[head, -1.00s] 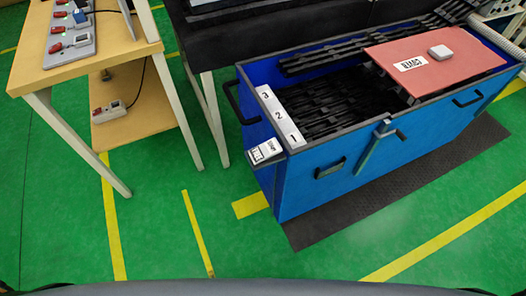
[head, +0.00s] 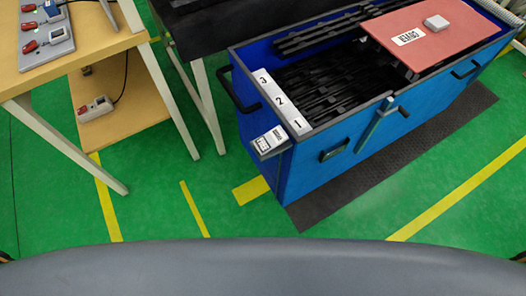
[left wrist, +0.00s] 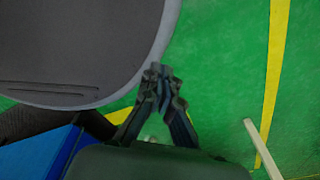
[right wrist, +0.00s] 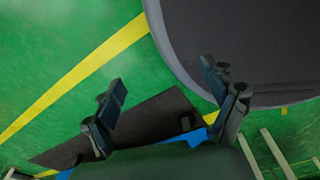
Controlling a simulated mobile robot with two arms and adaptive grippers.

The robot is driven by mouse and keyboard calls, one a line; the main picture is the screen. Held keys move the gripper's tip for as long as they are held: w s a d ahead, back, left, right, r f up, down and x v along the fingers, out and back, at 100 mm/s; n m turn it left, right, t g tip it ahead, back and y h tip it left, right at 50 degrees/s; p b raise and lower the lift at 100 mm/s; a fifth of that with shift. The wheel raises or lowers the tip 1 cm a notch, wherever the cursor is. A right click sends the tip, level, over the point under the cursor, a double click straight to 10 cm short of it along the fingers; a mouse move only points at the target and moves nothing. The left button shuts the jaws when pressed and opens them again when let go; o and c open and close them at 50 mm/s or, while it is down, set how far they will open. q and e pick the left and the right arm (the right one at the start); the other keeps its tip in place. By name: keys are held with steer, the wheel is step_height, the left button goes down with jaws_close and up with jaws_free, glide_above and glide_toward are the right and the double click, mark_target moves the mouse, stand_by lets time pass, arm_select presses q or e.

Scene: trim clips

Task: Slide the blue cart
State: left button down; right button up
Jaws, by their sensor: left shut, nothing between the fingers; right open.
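The blue cart (head: 318,176) stands at the upper right in the head view. It holds black strips in lanes labelled 1, 2 and 3, and a red cover panel (head: 432,36) lies across its far part. A black handle (head: 236,88) is on its left end. A blue corner of it also shows in the left wrist view (left wrist: 45,152). My left gripper (left wrist: 160,72) is shut and empty over the green floor. My right gripper (right wrist: 165,75) is open and empty, with the dark mat beyond it. Neither gripper shows in the head view.
A wooden workbench (head: 95,50) with red-switched devices stands at the left. A black table (head: 215,30) is between it and the cart. A dark mat (head: 440,125) lies along the cart's near side. Green floor with yellow lines is clear in front.

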arm_select(q)
steer(key=shift+w+a, duration=0.2)
steer(key=shift+w, duration=0.3)
arm_select(e)
steer(key=shift+w+a, duration=0.3)
steer(key=shift+a, duration=0.45)
steer(key=shift+d, duration=0.1)
